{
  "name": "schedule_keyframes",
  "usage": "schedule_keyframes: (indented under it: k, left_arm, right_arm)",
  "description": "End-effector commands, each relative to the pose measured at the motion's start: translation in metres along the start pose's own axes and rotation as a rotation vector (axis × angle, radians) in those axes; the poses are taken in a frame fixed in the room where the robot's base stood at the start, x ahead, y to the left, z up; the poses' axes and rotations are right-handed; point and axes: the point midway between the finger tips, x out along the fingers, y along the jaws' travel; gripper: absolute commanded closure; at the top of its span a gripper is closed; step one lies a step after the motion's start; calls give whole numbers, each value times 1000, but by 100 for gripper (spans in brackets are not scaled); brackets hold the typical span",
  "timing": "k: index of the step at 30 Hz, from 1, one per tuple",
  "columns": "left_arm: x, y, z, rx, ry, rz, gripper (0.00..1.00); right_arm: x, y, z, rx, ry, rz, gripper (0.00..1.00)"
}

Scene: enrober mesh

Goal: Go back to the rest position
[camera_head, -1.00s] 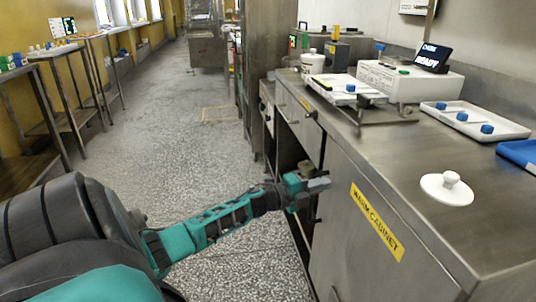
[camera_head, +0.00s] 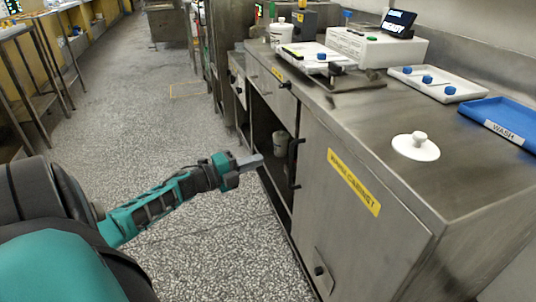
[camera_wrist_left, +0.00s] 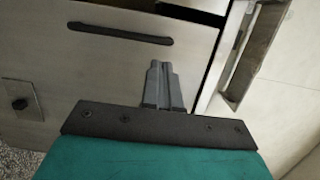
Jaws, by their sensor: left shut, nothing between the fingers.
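My left gripper (camera_head: 250,162) is in front of the steel warm cabinet (camera_head: 345,215), over the speckled floor and below the counter top. Its fingers are together and empty. In the left wrist view the closed fingers (camera_wrist_left: 163,86) show in front of a cabinet front with a dark bar handle (camera_wrist_left: 120,34). My right gripper is in neither view.
The cabinet has an open bay (camera_head: 268,130) with a container (camera_head: 281,143) inside. On the counter stand a white lid (camera_head: 416,147), a blue tray (camera_head: 505,122), a white tray (camera_head: 462,92) with blue knobs and a white machine (camera_head: 378,48). The floor (camera_head: 150,125) at left is clear.

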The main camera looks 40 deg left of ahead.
Motion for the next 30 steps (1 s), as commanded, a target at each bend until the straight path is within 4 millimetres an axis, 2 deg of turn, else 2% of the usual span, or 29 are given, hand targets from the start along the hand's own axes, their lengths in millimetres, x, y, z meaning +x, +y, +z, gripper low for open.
schedule_keyframes:
  k: [3,10,14,17,20,21,24,27,30]
  left_arm:
    - [-6,-1,1,0,1,-1,100]
    - [-7,0,1,-1,0,-1,100]
    - [-5,12,-15,-71,-17,8,100]
    - [-2,38,-54,-241,-65,31,100]
    - [-3,69,-113,-506,-144,81,100]
    - [-6,80,-140,-625,-180,109,100]
    - [-16,100,-203,-902,-266,188,100]
    - [-27,109,-259,-1141,-337,271,100]
    - [-40,110,-310,-1348,-396,356,100]
  right_arm:
    - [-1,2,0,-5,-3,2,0]
    - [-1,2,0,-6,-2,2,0]
    - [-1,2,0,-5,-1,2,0]
    - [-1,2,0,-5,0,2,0]
    - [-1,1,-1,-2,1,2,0]
    - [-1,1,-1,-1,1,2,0]
    - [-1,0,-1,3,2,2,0]
    - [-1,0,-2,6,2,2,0]
    - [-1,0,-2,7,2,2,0]
